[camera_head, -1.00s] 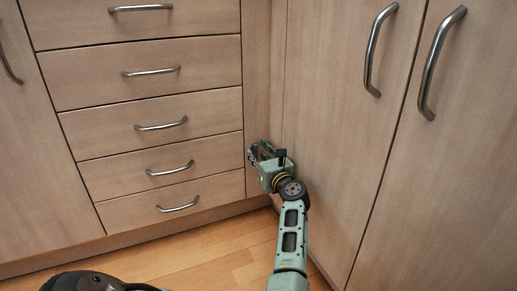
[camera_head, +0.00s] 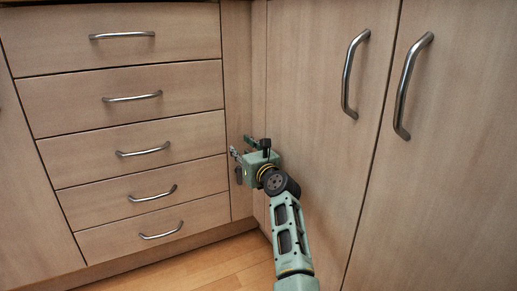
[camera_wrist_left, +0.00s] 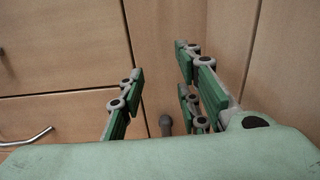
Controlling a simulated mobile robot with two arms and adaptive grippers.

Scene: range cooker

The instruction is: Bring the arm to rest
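My left arm reaches in from the bottom of the head view, and its green and grey left gripper (camera_head: 243,147) is in front of the inner corner between the drawer stack and the tall doors. In the left wrist view, the left gripper's fingers (camera_wrist_left: 160,75) stand well apart with nothing between them. Wood panels and a dark vertical seam show beyond them. How far the fingertips are from the panels is hard to tell. My right gripper is not in view.
A stack of several wood drawers (camera_head: 130,110) with metal bar handles is at the left. Tall wood doors (camera_head: 310,130) with a pair of long vertical handles (camera_head: 412,85) are at the right, close to the arm. Some bare wooden floor (camera_head: 225,265) shows below.

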